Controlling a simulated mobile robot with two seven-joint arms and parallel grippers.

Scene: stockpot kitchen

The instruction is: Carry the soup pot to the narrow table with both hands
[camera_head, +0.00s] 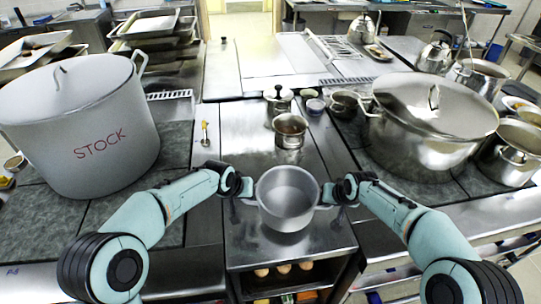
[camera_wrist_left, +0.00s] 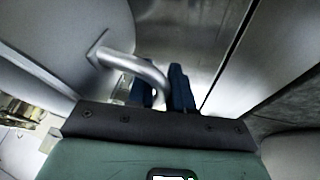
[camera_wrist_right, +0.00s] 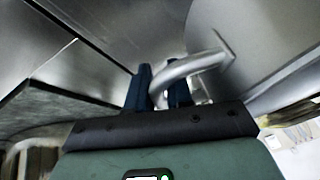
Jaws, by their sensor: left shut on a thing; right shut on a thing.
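The soup pot (camera_head: 287,205) is a small grey metal pot, open at the top and looking empty, in the middle of the head view. It is upright at the front part of the steel counter; I cannot tell whether it touches the surface. My left gripper (camera_head: 246,190) is shut on its left handle, a curved bar that shows in the left wrist view (camera_wrist_left: 135,65). My right gripper (camera_head: 331,192) is shut on the opposite handle, which shows in the right wrist view (camera_wrist_right: 195,64). No narrow table can be told for certain.
A large pot marked STOCK (camera_head: 95,125) stands at left, and a big lidded steel pot (camera_head: 425,125) at right. A small saucepan (camera_head: 290,130) stands behind the soup pot. Eggs (camera_head: 283,268) lie on a shelf below the counter. The steel top (camera_head: 235,140) at centre left is mostly bare.

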